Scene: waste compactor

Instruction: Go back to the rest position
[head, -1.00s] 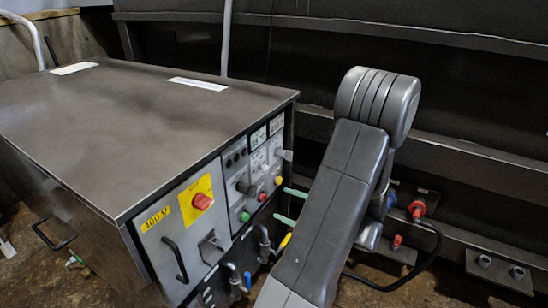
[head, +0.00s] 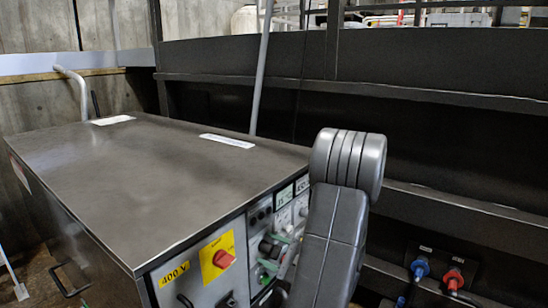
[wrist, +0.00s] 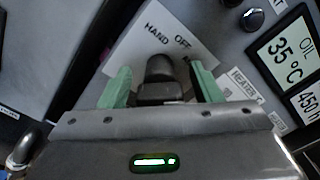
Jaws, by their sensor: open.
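My gripper (wrist: 160,70) is open, with its two green fingers apart on either side of a black selector knob (wrist: 160,68) in the wrist view. The knob sits on a plate marked HAND and OFF. I cannot tell whether the fingers touch it. In the head view my grey arm hides much of the right part of the control panel (head: 192,288), and the fingers are hard to make out there.
The grey cabinet (head: 150,185) has a flat top and a red switch (head: 223,259) on a yellow plate. A display (wrist: 292,60) reads 35 °C. Blue (head: 419,268) and red (head: 453,280) connectors are at right. A dark ribbed wall (head: 440,140) stands behind.

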